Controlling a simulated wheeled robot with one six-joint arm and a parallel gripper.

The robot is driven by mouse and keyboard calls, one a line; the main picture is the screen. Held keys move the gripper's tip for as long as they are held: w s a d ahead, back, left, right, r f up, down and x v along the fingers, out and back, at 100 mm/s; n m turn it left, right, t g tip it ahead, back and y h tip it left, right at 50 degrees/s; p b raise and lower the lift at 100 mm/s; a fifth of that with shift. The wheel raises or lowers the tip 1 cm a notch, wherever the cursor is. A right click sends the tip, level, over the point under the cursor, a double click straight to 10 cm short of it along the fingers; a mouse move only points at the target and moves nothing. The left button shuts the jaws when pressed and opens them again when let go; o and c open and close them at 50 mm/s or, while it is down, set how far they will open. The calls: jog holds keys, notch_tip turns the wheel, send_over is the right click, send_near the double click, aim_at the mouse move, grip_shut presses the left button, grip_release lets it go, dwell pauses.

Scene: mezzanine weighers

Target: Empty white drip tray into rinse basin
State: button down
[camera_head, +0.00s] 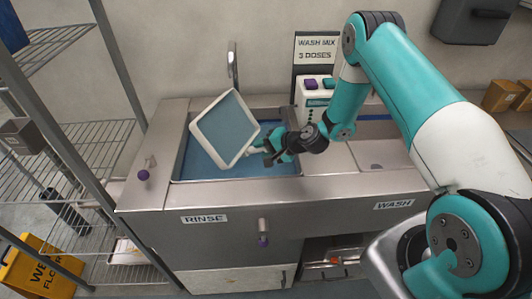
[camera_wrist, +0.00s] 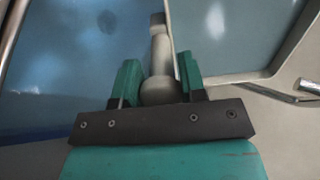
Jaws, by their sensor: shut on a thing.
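The white drip tray (camera_head: 197,133) with a blue-grey inside is tilted steeply above the rinse basin (camera_head: 180,172), its open face towards the head camera. My gripper (camera_head: 264,149) is at the tray's right side, shut on its handle. In the wrist view my gripper (camera_wrist: 160,88) has its green fingers on either side of the grey handle (camera_wrist: 160,50), and part of the tray (camera_wrist: 235,78) shows at the upper right. The rinse basin holds a blue surface, perhaps water. Whether any liquid remains in the tray cannot be told.
A faucet (camera_head: 232,65) stands behind the basin. A white dispenser (camera_head: 312,98) stands to its right below a "WASH MIX 3 DOSES" sign (camera_head: 316,48). The wash side (camera_head: 380,153) lies right, partly behind my arm. A wire shelf (camera_head: 75,150) stands at the left.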

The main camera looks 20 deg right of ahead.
jog(key=shift+w+a+f+t+y+b, duration=0.15)
jog(key=shift+f+t+y+b, duration=0.35)
jog(key=shift+b, duration=0.75)
jog(key=shift+w+a+f+t+y+b, duration=0.1)
jog(key=shift+w+f+t+b, duration=0.1)
jog(key=shift+f+b, duration=0.85)
jog(key=shift+a+r+b, duration=0.1)
jog(key=shift+b, duration=1)
jog(key=shift+r+t+y, duration=0.15)
jog(key=shift+t+y, duration=0.15)
